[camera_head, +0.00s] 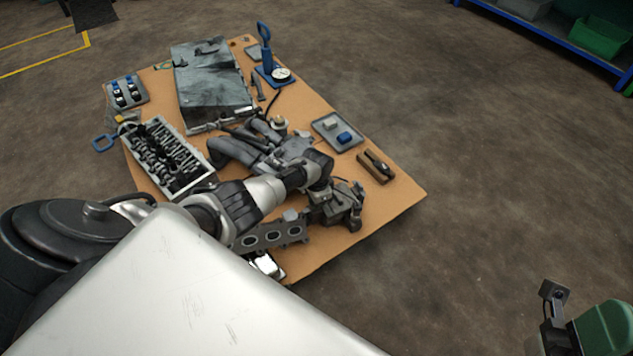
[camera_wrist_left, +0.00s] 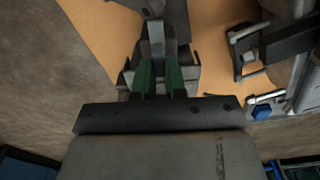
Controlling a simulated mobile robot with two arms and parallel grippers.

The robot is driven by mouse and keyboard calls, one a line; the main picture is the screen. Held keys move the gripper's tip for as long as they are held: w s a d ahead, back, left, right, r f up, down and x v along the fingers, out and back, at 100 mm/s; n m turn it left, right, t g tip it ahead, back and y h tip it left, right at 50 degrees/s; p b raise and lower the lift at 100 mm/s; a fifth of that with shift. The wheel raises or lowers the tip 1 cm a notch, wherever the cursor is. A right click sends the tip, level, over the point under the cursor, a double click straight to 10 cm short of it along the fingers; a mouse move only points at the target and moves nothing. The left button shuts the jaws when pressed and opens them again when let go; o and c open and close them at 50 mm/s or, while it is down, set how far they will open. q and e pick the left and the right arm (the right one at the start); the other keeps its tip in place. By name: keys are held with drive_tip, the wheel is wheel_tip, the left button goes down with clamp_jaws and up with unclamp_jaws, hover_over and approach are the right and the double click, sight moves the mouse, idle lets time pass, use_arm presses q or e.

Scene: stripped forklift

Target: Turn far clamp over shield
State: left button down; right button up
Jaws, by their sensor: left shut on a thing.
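My left gripper (camera_head: 348,208) reaches over the near right part of the wooden table. In the left wrist view its green-padded fingers (camera_wrist_left: 160,78) are shut on a grey metal piece (camera_wrist_left: 156,38). That piece may be the far clamp, but the fingers and arm hide much of it. I cannot clearly identify the shield. A dark plate with oval openings (camera_head: 275,237) lies just left of the gripper, partly under my arm. My right gripper (camera_head: 553,290) is at the lower right, away from the table; its finger opening is unclear.
The table (camera_head: 395,208) also bears a cylinder head (camera_head: 168,158), a large grey cover (camera_head: 205,85), a blue-handled stand with a dial (camera_head: 275,74), a tray (camera_head: 325,122) with small blocks, and a wooden block holding a dark tool (camera_head: 376,166). Open floor lies to the right.

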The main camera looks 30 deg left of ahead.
idle(0.5)
use_arm(q)
drive_tip(key=c, duration=1.2)
unclamp_jaws()
